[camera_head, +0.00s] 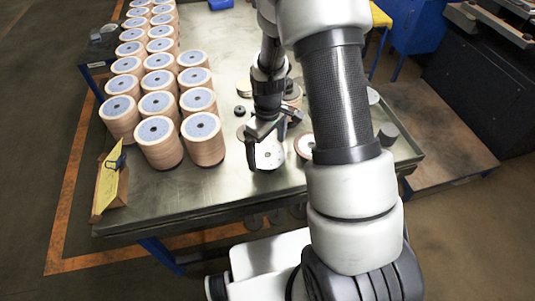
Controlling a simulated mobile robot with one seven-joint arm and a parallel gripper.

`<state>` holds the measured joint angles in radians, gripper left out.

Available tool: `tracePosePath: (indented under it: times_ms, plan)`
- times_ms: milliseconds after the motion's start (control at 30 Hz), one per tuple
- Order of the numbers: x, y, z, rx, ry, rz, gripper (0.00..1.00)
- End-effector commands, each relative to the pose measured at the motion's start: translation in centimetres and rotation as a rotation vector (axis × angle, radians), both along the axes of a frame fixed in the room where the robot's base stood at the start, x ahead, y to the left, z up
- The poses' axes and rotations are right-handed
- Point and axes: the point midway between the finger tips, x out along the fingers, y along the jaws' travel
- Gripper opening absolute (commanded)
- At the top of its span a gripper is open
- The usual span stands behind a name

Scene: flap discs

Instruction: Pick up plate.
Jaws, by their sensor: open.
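A pale round plate (268,157) with a small dark centre hole lies on the metal table (186,196) near its front edge. My gripper (264,150) is open and sits just above and behind the plate, with part of the plate hidden by a dark finger. I cannot tell whether the fingers touch it. My arm comes down from the top and covers part of the table to the right. Another disc (304,146) lies right of the plate, partly hidden by my arm.
Several tall stacks of flap discs (203,140) stand in rows on the table's left side. A wooden block with a yellow sheet (109,182) stands at the front left corner. The front strip of the table is clear.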

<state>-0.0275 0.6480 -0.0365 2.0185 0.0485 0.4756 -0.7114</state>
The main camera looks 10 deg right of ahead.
Motion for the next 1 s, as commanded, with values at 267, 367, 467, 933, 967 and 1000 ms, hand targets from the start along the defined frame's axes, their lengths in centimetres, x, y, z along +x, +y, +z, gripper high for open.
tracePosePath:
  times_ms: [267,367,467,933,967,1000]
  plan:
    - [0.01,-0.01,-0.03,0.000,0.000,0.000,1.00]
    - [0.01,-0.01,-0.14,0.000,0.000,0.000,1.00]
    - [0.00,-0.01,-0.27,0.000,0.000,0.001,1.00]
    - [-0.01,-0.01,-0.44,0.000,0.000,0.001,1.00]
    - [-0.01,-0.01,-0.45,0.000,0.000,0.001,0.98]
    - [-0.01,-0.01,-0.45,0.000,0.000,0.001,0.92]
